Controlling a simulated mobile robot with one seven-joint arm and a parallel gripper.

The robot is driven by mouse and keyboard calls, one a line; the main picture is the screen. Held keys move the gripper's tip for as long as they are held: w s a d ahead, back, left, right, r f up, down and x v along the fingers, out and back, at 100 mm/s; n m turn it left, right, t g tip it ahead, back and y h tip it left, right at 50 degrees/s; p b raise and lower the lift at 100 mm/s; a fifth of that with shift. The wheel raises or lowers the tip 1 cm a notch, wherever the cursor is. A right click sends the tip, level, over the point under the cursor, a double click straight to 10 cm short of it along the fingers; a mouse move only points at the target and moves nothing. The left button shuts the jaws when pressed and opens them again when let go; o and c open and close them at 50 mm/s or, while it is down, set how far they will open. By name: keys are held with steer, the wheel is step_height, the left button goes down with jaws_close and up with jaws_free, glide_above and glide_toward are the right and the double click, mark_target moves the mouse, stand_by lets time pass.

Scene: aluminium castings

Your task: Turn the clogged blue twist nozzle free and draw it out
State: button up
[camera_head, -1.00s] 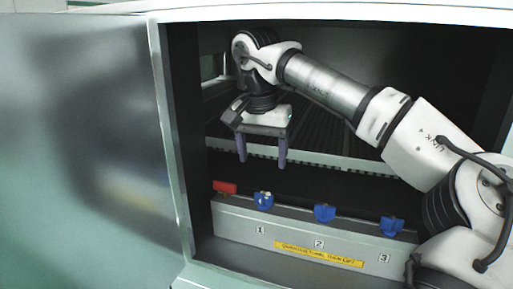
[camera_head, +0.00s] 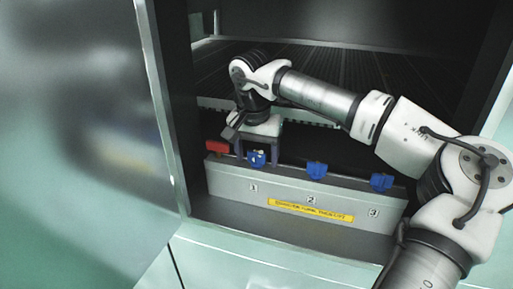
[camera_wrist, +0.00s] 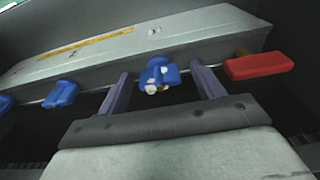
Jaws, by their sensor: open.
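Three blue twist nozzles sit in a row along the top of a grey numbered bar. The clogged nozzle (camera_head: 256,159), with pale lumps on it, is at position 1; it also shows in the wrist view (camera_wrist: 158,75). The clean nozzles at 2 (camera_head: 317,170) and 3 (camera_head: 381,182) stand to its right in the head view. My gripper (camera_head: 258,157) is open, pointing down, with one finger on each side of the clogged nozzle. In the wrist view the fingers (camera_wrist: 160,85) show gaps on both sides of it. Contact cannot be told.
A red lever (camera_head: 216,147) stands just left of the clogged nozzle, close to a finger. The grey bar (camera_head: 230,182) carries a yellow label (camera_head: 310,209). The cabinet's open door (camera_head: 80,130) is at left. A slatted bed (camera_head: 330,75) lies behind.

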steer(key=c, duration=1.1)
steer(key=shift+o, duration=0.2)
steer(key=shift+r+n+p, duration=0.1)
steer(key=shift+n+p, duration=0.6)
steer(key=shift+n, duration=0.1)
steer(key=n+y+p, duration=0.1)
steer(key=n+p, duration=0.1)
steer(key=n, duration=0.2)
steer(key=shift+n, duration=0.4)
steer(key=o, duration=1.1)
steer(key=shift+c, duration=0.2)
